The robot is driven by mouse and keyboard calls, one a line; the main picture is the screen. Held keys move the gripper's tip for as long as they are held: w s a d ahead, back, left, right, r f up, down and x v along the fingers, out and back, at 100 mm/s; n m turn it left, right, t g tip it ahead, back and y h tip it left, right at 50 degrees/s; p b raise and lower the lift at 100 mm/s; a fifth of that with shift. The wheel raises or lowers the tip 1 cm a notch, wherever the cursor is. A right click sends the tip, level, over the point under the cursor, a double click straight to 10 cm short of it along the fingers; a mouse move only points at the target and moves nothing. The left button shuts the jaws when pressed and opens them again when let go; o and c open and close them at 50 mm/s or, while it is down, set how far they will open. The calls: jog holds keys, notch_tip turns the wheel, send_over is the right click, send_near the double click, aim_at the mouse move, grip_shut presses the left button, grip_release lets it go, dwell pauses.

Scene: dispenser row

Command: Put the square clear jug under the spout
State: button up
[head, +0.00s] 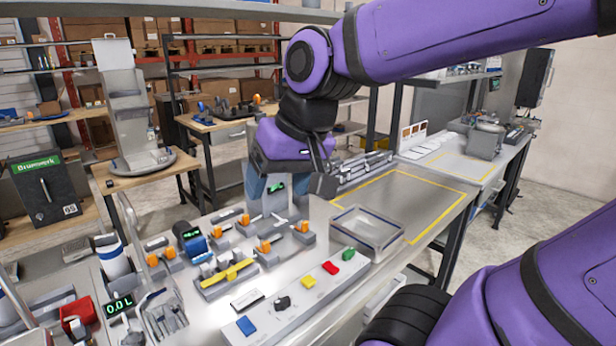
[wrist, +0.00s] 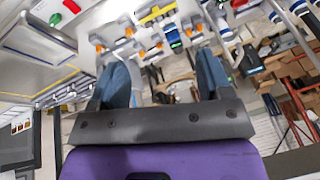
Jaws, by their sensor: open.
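The square clear jug (head: 367,232) looks like an open-topped, see-through box. It stands upright on the bench, right of the coloured buttons; it also shows at the upper left of the wrist view (wrist: 40,42). I see nothing in it. My gripper (head: 288,190) is open and empty, above the far side of the bench, left of and beyond the jug and apart from it. Its two blue fingers stand wide apart in the wrist view (wrist: 165,78). I cannot clearly make out the spout; a grey post with a green display (head: 272,188) is partly hidden behind my gripper.
Several orange-handled valves (head: 265,246) and a yellow-handled fitting (head: 229,274) crowd the bench left of the jug. A strip with coloured buttons (head: 310,281) runs along the front. A 0.0 L display (head: 119,305) is at left. The yellow-outlined area (head: 415,200) behind the jug is largely bare.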

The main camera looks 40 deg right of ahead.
jog(key=s, duration=0.1)
jog(key=s+d+r+n+h, duration=0.1)
jog(key=s+d+n, duration=0.1)
jog(key=s, duration=0.1)
jog(key=shift+r+t, duration=0.15)
jog(key=shift+t, duration=0.25)
jog(key=shift+w, duration=0.15)
jog(key=shift+c, duration=0.2)
dwell(1.7)
